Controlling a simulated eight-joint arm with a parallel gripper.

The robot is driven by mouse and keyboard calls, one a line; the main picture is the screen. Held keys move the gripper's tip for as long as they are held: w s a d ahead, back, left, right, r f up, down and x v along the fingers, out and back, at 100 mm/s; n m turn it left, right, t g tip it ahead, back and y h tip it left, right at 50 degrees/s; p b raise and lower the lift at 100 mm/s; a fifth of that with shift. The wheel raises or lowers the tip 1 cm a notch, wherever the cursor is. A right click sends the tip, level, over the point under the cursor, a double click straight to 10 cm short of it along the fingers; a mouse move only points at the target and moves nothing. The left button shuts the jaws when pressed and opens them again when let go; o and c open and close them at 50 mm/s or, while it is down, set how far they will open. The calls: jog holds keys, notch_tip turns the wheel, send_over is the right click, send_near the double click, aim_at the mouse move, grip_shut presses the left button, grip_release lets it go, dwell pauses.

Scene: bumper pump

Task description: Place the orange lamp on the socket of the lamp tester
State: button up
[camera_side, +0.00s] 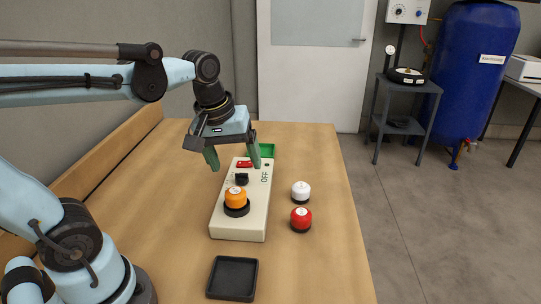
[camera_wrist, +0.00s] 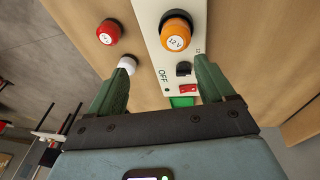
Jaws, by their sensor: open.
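The orange lamp (camera_side: 235,196) sits upright on the dark round socket (camera_side: 237,211) at the near end of the cream lamp tester (camera_side: 238,231). In the wrist view the orange lamp (camera_wrist: 175,36) shows a "12 V" label and sits over the dark socket ring. The tester (camera_wrist: 150,45) has a black switch (camera_wrist: 183,69) with "OFF" beside it, and a red part (camera_wrist: 188,90). My gripper (camera_side: 231,163) is open and empty above the far part of the tester, apart from the lamp. In the wrist view my gripper's fingers (camera_wrist: 163,65) are spread wide.
A white lamp (camera_side: 301,191) and a red lamp (camera_side: 301,218) stand right of the tester. A black tray (camera_side: 232,278) lies at the near edge, and a green tray (camera_side: 266,150) is behind the tester. A wooden ledge (camera_side: 110,165) runs along the left.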

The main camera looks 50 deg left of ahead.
jog(key=shift+s+d+f+m+t, duration=0.2)
jog(key=shift+d+f+m+t, duration=0.4)
jog(key=shift+m, duration=0.85)
jog(key=shift+s+d+f+m+t, duration=0.2)
jog(key=shift+d+f+m+t, duration=0.2)
jog(key=shift+m+t, duration=0.7)
jog(key=shift+s+d+f+m+t, duration=0.2)
jog(key=shift+d+f+m+t, duration=0.3)
jog(key=shift+m, duration=1.25)
